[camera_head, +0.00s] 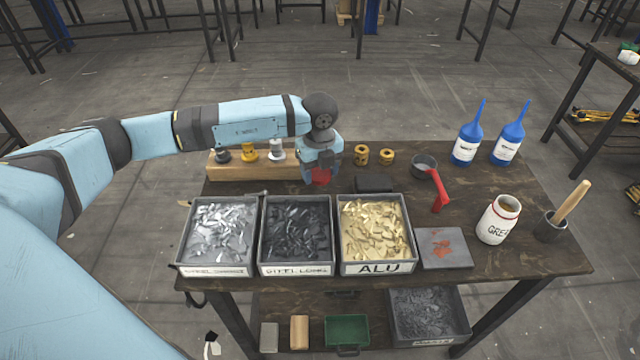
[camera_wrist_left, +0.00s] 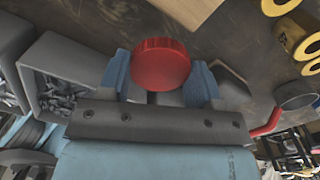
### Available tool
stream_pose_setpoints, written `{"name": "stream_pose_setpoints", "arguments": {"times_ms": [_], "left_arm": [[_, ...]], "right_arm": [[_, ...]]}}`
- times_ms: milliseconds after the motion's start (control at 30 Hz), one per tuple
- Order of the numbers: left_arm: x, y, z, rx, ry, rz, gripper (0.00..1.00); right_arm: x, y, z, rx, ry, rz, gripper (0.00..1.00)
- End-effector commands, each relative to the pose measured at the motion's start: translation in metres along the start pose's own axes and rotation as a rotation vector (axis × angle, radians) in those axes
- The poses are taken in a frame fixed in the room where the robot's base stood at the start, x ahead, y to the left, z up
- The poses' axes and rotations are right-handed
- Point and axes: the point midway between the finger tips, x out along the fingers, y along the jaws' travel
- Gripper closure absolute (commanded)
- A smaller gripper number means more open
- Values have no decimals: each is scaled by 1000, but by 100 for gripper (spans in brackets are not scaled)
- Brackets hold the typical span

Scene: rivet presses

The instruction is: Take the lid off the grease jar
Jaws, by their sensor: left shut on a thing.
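The grease jar (camera_head: 498,219) is a white jar with a dark red band near its neck and black lettering, standing at the right of the table. Its mouth is open and brownish grease shows inside. My left gripper (camera_head: 319,178) is well to the left of the jar, above the table behind the bins. It is shut on a round red lid with a ridged edge (camera_wrist_left: 160,64), which shows between the blue fingers in the left wrist view. The lid (camera_head: 320,177) shows only partly in the head view. My right gripper is not in view.
Bins of steel short, steel long and ALU rivets (camera_head: 376,230) line the front.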

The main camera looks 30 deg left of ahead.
Motion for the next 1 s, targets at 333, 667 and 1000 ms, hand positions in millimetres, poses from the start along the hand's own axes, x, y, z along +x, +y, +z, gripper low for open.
{"name": "stream_pose_setpoints", "arguments": {"times_ms": [333,667,1000], "left_arm": [[40,0,0,0,1,1,70],[46,0,0,0,0,-1,70],[49,0,0,0,0,-1,16]], "right_arm": [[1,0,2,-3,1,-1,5],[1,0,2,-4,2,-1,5],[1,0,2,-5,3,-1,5]]}}
